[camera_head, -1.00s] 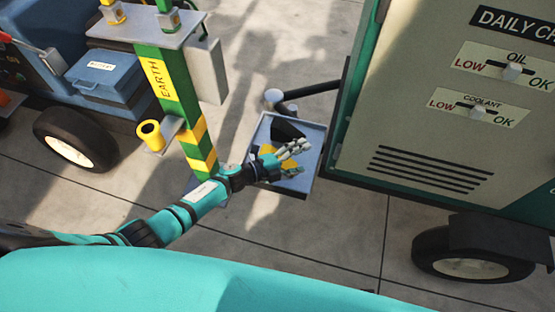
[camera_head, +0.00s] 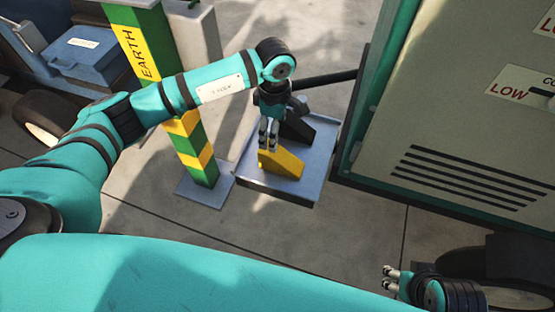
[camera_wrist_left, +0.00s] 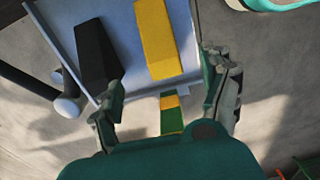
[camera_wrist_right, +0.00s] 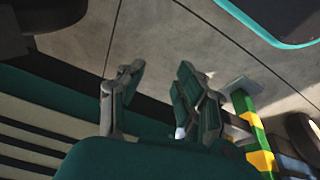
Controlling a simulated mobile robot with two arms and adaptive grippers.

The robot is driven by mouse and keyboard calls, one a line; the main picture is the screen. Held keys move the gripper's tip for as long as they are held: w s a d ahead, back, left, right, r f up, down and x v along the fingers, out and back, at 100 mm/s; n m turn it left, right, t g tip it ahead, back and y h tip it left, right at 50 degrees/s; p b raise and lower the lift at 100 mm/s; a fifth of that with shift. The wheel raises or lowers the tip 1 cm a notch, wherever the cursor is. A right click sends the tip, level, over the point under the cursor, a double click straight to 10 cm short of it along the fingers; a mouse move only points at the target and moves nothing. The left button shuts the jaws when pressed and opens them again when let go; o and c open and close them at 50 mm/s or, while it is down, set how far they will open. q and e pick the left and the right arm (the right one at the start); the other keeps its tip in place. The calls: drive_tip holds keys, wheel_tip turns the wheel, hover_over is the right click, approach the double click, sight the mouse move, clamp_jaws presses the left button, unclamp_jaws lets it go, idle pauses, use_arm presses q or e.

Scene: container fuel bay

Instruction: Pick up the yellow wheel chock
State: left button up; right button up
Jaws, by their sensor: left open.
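The yellow wheel chock (camera_head: 283,164) lies on the grey tray (camera_head: 312,180) in the head view. It also shows in the left wrist view (camera_wrist_left: 157,40), beyond my fingertips and between their lines. My left gripper (camera_head: 268,133) points down above the chock's left end. In the left wrist view my left gripper (camera_wrist_left: 167,78) has its fingers spread with nothing between them. My right gripper (camera_head: 391,278) is low at the right in the head view. In the right wrist view its fingers (camera_wrist_right: 158,80) are apart and empty.
A black chock (camera_wrist_left: 95,52) lies beside the yellow one on the tray. A green and yellow EARTH post (camera_head: 185,130) stands left of the tray. A teal and grey cabinet (camera_head: 460,110) stands close on its right. Concrete floor is open in front.

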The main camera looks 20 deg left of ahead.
use_arm(q)
hover_over(277, 156)
drive_tip(key=w, duration=0.1)
drive_tip(key=f, duration=0.2)
drive_tip(key=a+f, duration=0.1)
drive_tip(key=f, duration=0.1)
drive_tip(key=shift+w+f+b, duration=0.1)
drive_tip(key=shift+f+b, duration=0.1)
drive_tip(key=shift+b, duration=0.15)
wheel_tip(277, 156, down, 2)
drive_tip(key=shift+d+f, duration=0.1)
drive_tip(key=shift+f+b, duration=0.35)
drive_tip(key=shift+f, duration=0.3)
drive_tip(key=f, duration=0.2)
drive_tip(key=f+b, duration=0.1)
drive_tip(key=f, duration=0.1)
drive_tip(key=shift+d, duration=0.25)
drive_tip(key=shift+f, duration=0.25)
drive_tip(key=c, duration=1.6)
drive_tip(key=shift+r, duration=0.1)
drive_tip(key=shift+c, duration=0.3)
use_arm(e)
drive_tip(key=w+a+r+t+y, duration=0.1)
drive_tip(key=w+a+r+t, duration=0.2)
drive_tip(key=w, duration=0.7)
drive_tip(key=t, duration=0.2)
drive_tip(key=shift+t, duration=0.4)
drive_tip(key=shift+a, duration=0.1)
